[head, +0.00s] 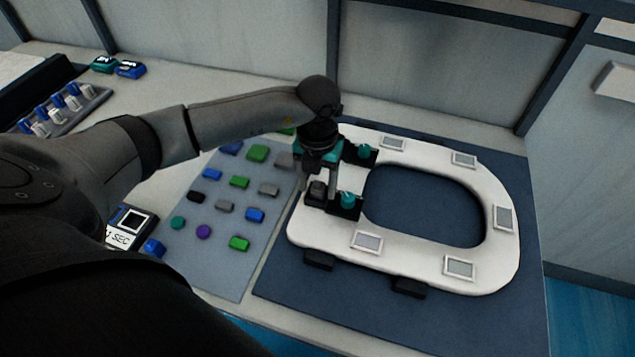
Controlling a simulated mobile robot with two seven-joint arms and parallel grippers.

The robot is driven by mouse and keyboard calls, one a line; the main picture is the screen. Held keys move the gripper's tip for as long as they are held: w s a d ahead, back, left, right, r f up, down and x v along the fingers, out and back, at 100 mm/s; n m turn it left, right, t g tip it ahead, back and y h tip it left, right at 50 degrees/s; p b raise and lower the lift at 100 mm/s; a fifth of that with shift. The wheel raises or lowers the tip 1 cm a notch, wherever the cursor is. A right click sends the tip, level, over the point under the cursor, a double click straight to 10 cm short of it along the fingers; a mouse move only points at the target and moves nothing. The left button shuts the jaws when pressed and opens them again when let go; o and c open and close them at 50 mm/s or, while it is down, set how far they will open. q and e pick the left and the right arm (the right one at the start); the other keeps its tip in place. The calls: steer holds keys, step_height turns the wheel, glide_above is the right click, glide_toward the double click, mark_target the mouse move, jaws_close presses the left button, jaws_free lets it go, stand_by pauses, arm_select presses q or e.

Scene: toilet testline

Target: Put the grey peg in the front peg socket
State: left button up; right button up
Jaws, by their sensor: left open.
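My left gripper (317,183) is open and points down at the left end of the white toilet seat (505,245). A dark grey block (318,190) sits low between or just behind its fingers; I cannot tell whether it is the grey peg, or whether the fingers touch it. Next to it, a black mount with a teal knob (348,199) stands on the seat's near left side. A second teal knob (364,151) on a black base is at the far left side. The gripper partly hides the peg sockets. My right gripper is not in view.
A grey-blue mat (225,265) left of the seat holds several coloured blocks, including a grey one (225,206). The seat lies on a dark blue mat (520,320). A rack (65,110) stands far left. A wall closes the back.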

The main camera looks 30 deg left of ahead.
mark_target(316, 185)
arm_select(q)
step_height(316, 185, up, 12)
steer(key=p, duration=0.1)
steer(key=shift+r, duration=0.15)
stand_by(0.4)
steer(key=shift+s+a, duration=0.1)
